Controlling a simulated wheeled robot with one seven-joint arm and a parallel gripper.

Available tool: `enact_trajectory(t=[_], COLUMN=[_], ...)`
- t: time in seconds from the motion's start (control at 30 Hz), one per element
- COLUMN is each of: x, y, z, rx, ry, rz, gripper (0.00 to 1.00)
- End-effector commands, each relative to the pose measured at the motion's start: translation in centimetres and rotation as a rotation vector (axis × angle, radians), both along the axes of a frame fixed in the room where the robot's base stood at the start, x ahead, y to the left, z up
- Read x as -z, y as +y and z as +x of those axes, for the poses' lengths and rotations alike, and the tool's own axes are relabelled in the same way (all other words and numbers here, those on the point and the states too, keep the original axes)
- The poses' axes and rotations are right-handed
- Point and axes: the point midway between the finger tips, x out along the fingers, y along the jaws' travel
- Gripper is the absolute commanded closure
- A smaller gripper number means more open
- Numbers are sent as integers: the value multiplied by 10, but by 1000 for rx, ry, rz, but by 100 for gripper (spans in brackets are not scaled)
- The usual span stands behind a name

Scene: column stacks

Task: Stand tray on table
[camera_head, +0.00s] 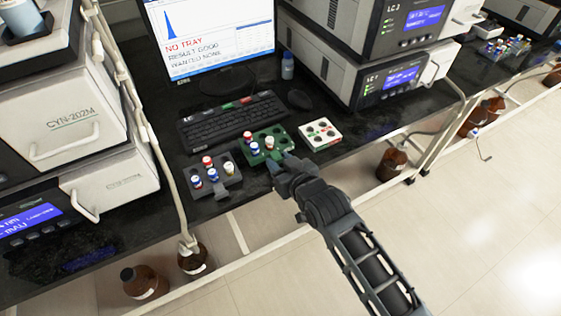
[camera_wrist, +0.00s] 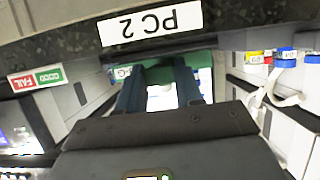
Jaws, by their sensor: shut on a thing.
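The green tray (camera_head: 256,157) is at the front middle of the black table (camera_head: 165,128), in front of the keyboard. It carries several small vials with red, blue and white caps. My gripper (camera_head: 276,164) reaches in from the lower right and is shut on the green tray's near side. In the wrist view, part of the green tray (camera_wrist: 203,60) shows beyond my gripper's fingers (camera_wrist: 160,78). The gripper hides part of its near edge. I cannot tell whether the tray touches the table or is slightly raised.
A grey tray with vials (camera_head: 225,187) is close on the left, and a white tray (camera_head: 320,133) close on the right. A keyboard (camera_head: 232,118), mouse (camera_head: 299,99) and monitor (camera_head: 215,40) reading "NO TRAY" are behind. Instrument stacks flank both sides.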

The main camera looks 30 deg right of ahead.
Motion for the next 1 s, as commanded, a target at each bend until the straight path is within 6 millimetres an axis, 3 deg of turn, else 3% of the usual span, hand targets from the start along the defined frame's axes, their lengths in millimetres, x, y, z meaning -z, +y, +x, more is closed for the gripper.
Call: enact_trajectory(t=[0.53, 0.57, 0.8, 1.0], x=[11, 12, 12, 12], y=[0, 0, 0, 0], z=[0, 0, 0, 0], rx=[0, 0, 0, 0], ry=[-1, 0, 0, 0], rz=[0, 0, 0, 0], gripper=[96, 63, 40, 39])
